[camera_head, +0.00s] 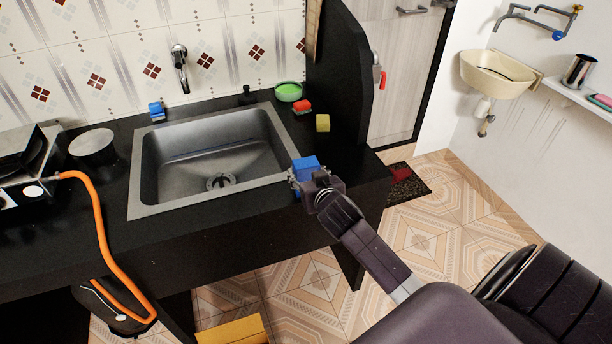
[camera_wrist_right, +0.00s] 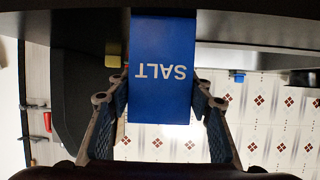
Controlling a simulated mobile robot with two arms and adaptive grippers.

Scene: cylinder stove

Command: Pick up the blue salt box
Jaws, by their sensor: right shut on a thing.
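The blue salt box (camera_head: 305,163) is at the counter's front edge, just right of the sink, in the head view. In the right wrist view the box (camera_wrist_right: 163,95) fills the middle, with the white word SALT upside down on its face. My right gripper (camera_head: 310,182) comes in from the lower right and is shut on the box, with one finger on each side of it. Its fingers also show beside the box in the wrist view (camera_wrist_right: 160,108). I cannot tell whether the box still touches the counter. My left gripper is not in view.
The black counter (camera_head: 230,236) holds a steel sink (camera_head: 215,160), a yellow sponge (camera_head: 323,123), a red item (camera_head: 302,107), a green bowl (camera_head: 289,92) and a small blue item (camera_head: 156,110). A black partition (camera_head: 340,80) stands at its right end. An orange hose (camera_head: 98,225) hangs at left.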

